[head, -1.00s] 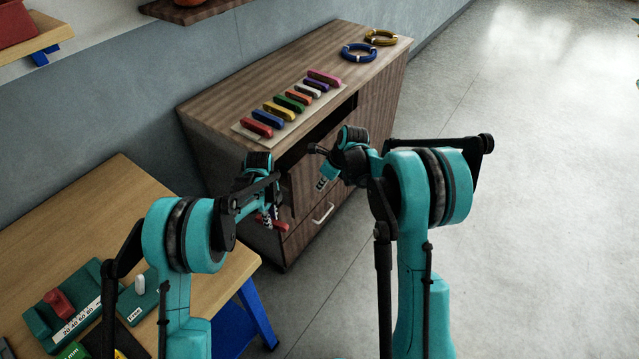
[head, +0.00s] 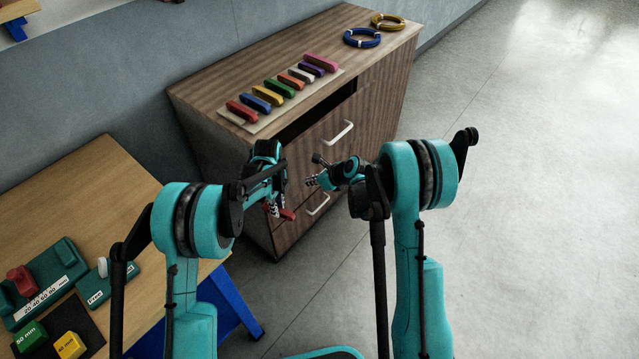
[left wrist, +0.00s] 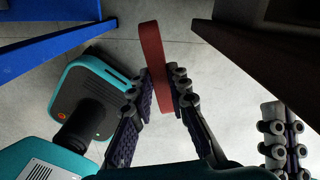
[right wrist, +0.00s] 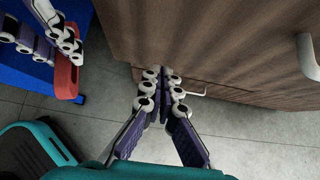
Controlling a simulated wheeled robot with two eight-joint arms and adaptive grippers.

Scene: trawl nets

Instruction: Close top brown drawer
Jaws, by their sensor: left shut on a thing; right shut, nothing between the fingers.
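The brown wood cabinet (head: 215,130) has a top drawer (head: 318,143) with a white handle (head: 343,132). A dark gap (head: 312,108) shows between its front and the cabinet top; I cannot tell exactly how far it stands out. A lower drawer has a white handle (head: 318,205), partly hidden. My right gripper (head: 312,181) is shut and empty before the cabinet front; its closed fingertips also show in the right wrist view (right wrist: 163,76). My left gripper (head: 274,208) is shut on a red block (left wrist: 152,55), left of the right gripper.
Several coloured blocks lie in a row on a pale board (head: 240,121) on the cabinet top. A blue ring (head: 361,38) and a yellow ring (head: 388,20) lie behind. A wooden table (head: 75,190) with green pieces stands at left. Floor at right is clear.

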